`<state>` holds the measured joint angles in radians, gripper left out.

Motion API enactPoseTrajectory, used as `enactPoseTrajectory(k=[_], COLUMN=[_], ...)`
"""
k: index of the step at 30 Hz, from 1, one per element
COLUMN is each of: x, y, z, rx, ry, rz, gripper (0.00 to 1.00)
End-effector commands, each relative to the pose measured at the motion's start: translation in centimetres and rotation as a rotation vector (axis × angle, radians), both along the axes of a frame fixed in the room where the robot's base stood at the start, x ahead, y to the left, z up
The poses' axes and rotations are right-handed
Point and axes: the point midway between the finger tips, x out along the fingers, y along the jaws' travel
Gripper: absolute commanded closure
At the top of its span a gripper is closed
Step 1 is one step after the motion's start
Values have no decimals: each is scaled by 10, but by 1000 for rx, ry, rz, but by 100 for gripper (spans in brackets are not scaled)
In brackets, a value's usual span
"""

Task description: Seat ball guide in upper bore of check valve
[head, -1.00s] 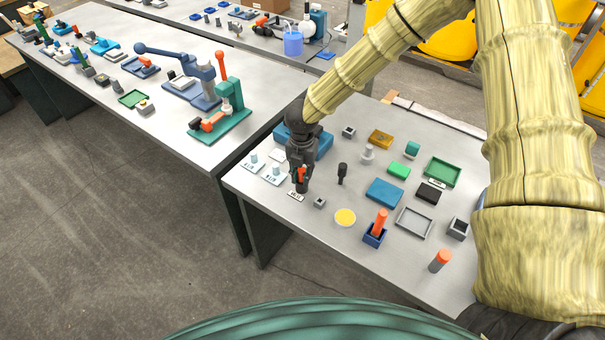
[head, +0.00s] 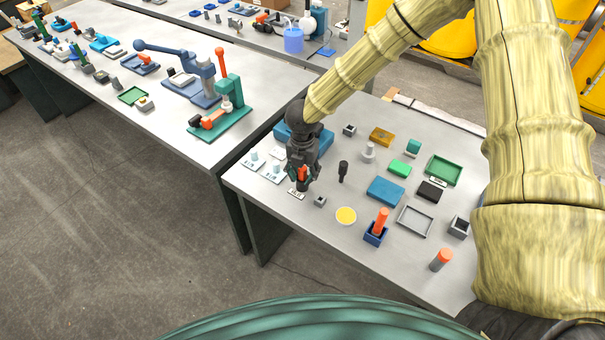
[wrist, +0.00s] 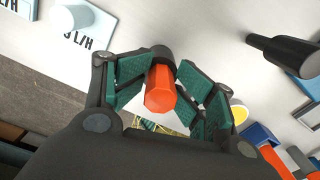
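The orange six-sided piece, apparently the ball guide (wrist: 160,90), stands between my finger pads in the wrist view. It also shows in the head view (head: 302,173). A dark cylinder, apparently the check valve (head: 302,186), is directly beneath it near the table's left front edge; its rim (wrist: 162,53) shows past the orange piece. My gripper (wrist: 165,85) points down around the orange piece, with its green pads spread and gaps showing on both sides. The bore and how deep the piece sits in it are hidden.
A black upright tool (head: 343,170) stands just right of the gripper. A small grey block (head: 320,201), a yellow disc (head: 346,216) and a blue holder (head: 374,238) with an orange cylinder are in front. Plates marked L/H (head: 272,173) lie left. A blue box (head: 385,191) lies further right.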

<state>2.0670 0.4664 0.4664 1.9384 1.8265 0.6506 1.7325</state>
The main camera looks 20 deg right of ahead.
Motion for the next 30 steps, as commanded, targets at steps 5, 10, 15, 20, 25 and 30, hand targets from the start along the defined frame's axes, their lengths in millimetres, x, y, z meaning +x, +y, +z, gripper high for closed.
enactPoseTrajectory(k=[5,10,15,20,25,30], x=[0,1,2,2,2,1], y=[-1,0,0,0,0,0], z=[16,43,72,99,120,129], rx=[-1,0,1,1,-1,0], ry=[-1,-3,-5,-6,-4,-2], rz=[-1,-1,-1,-1,1,-1], gripper=[57,57,57,57,57,57])
